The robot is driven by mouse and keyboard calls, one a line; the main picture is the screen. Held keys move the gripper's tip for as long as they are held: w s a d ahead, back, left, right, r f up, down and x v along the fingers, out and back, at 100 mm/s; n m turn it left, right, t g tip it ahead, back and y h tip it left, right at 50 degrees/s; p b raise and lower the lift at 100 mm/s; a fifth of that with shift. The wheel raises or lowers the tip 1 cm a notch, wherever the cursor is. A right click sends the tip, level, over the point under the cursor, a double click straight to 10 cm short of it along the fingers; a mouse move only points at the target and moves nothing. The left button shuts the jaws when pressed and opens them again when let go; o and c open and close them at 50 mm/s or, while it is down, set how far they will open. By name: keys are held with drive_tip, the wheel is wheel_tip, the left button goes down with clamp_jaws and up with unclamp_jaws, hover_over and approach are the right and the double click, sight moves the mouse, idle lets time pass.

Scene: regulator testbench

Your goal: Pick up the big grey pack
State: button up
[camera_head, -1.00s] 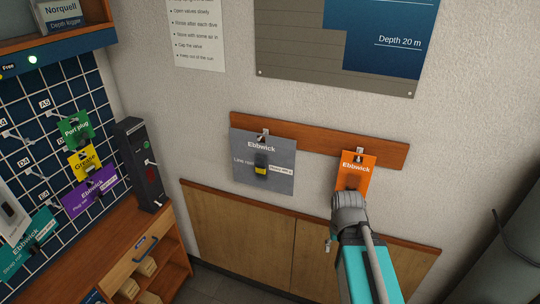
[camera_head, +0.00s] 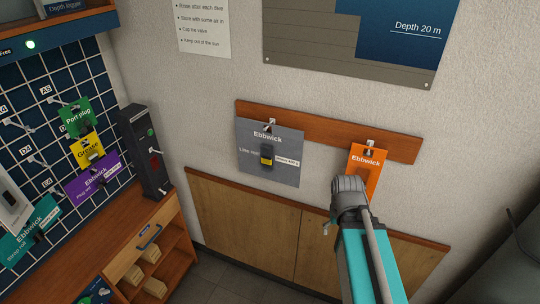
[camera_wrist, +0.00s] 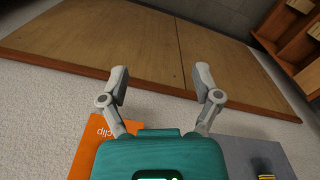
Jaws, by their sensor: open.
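The big grey pack (camera_head: 284,157), labelled Ebbwick, hangs from a hook on the wooden wall rail, left of my arm in the head view. It carries a small black and yellow item at its middle. Part of it shows at the lower right of the wrist view (camera_wrist: 240,152). My gripper (camera_wrist: 160,82) is open and empty, its two fingers spread apart in the wrist view.
The orange pack hangs beside the grey one on the rail (camera_head: 325,132) and also shows in the wrist view (camera_wrist: 92,138). A wooden wall panel (camera_head: 245,222) lies below. A black device (camera_head: 147,150) and a grid board with several packs stand left.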

drive_tip(key=shift+o, duration=0.3)
drive_tip(key=shift+w+f+n, duration=0.25)
drive_tip(key=shift+n, duration=0.05)
drive_tip(key=n+t+h+b, duration=0.6)
drive_tip(key=n+t+b, duration=1)
drive_tip(key=n, duration=1.5)
approach(266, 164)
drive_tip(key=s, duration=0.1)
drive_tip(key=s+a+f+t+p, duration=0.1)
drive_tip(key=shift+s, duration=0.25)
drive_tip(key=shift+w+d, duration=0.1)
drive_tip(key=shift+d, duration=0.05)
drive_tip(key=x, duration=0.8)
drive_tip(key=shift+w+f, duration=0.1)
drive_tip(key=shift+w, duration=0.1)
